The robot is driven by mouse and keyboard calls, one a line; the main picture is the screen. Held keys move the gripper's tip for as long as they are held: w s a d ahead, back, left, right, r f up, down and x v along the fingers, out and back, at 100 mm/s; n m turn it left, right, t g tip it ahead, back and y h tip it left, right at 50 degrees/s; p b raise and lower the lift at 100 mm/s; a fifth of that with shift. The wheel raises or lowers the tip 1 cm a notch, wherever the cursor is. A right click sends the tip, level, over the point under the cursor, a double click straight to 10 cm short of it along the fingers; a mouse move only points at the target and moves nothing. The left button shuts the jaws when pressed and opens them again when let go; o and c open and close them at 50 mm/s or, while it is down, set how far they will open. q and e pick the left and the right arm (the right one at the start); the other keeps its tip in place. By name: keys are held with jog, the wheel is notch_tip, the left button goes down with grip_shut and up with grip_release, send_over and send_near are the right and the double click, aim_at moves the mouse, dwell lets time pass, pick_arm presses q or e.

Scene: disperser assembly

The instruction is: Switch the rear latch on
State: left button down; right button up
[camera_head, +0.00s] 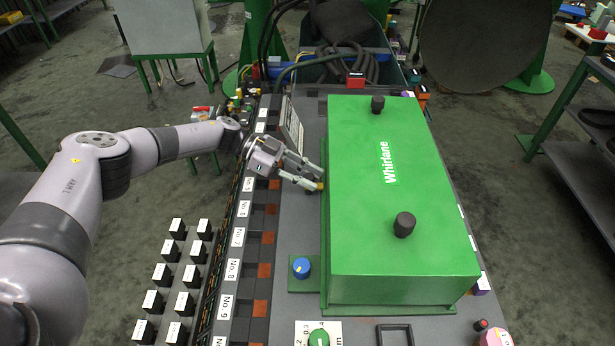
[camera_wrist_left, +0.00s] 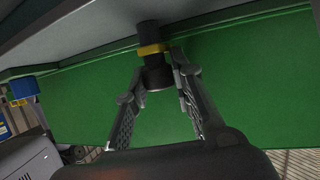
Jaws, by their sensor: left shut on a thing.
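The big green box marked Whirlane (camera_head: 400,190) stands on the grey bench top. My left gripper (camera_head: 316,180) reaches in from the left to the box's left side, fingers pointing at it. In the left wrist view, my gripper (camera_wrist_left: 158,84) has its fingers on either side of a black cylindrical latch knob with a yellow ring (camera_wrist_left: 152,49), beside the green wall. The gripper is shut on this knob. My right gripper is not in view.
A blue knob (camera_head: 301,267) stands on a green bracket at the box's near left corner. Two black knobs (camera_head: 404,224) sit on the box top. A row of numbered labels (camera_head: 237,237) and several black switches (camera_head: 188,275) lie left. Bare bench shows between labels and box.

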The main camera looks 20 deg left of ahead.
pick_arm(q)
jog(key=c, duration=1.7)
grip_release()
jog(key=shift+d, duration=0.1)
jog(key=shift+o, duration=0.2)
jog(key=shift+r, duration=0.1)
jog(key=v, duration=1.2)
